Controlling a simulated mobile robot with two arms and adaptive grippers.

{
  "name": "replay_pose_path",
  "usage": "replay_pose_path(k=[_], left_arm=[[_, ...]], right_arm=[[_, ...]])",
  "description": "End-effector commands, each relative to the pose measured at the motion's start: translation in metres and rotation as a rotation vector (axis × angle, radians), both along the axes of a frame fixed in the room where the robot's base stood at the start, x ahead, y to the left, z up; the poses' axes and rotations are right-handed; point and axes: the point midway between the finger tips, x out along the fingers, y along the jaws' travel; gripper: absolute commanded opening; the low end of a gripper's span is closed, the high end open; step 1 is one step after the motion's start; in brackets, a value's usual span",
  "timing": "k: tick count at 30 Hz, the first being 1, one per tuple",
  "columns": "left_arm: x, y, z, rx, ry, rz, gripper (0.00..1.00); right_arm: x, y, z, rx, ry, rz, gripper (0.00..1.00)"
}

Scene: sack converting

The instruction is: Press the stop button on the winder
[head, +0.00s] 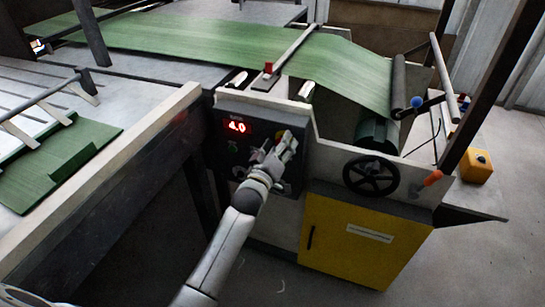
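The winder's dark control panel (222,158) faces me near the middle of the head view, with a red lit display (236,127) reading 4.0. A faint green mark or button (233,147) shows below the display. My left gripper (287,143) is in front of the panel's right part, its arm rising from the bottom left of centre. Its fingers hide that part of the panel. I cannot make out the stop button, or whether the fingers touch the panel or are open. My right gripper is out of view.
Green sheet (200,38) runs over the machine bed to a roll (377,135) at the right. A black handwheel (370,175) and yellow cabinet door (352,240) are right of the panel. A pale frame rail (115,170) is to the left. Bare floor shows lower right.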

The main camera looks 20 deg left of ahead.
Motion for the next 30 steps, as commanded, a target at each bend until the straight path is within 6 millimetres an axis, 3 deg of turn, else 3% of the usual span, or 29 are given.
replay_pose_path(k=[18, 30], left_arm=[[-0.099, 0.003, -0.001, 0.001, 0.001, 0.000, 0.56], [-0.113, 0.004, 0.001, 0.000, -0.001, 0.001, 0.56]], right_arm=[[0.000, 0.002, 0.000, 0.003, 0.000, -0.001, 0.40], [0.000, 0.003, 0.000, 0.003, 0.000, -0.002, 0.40]])
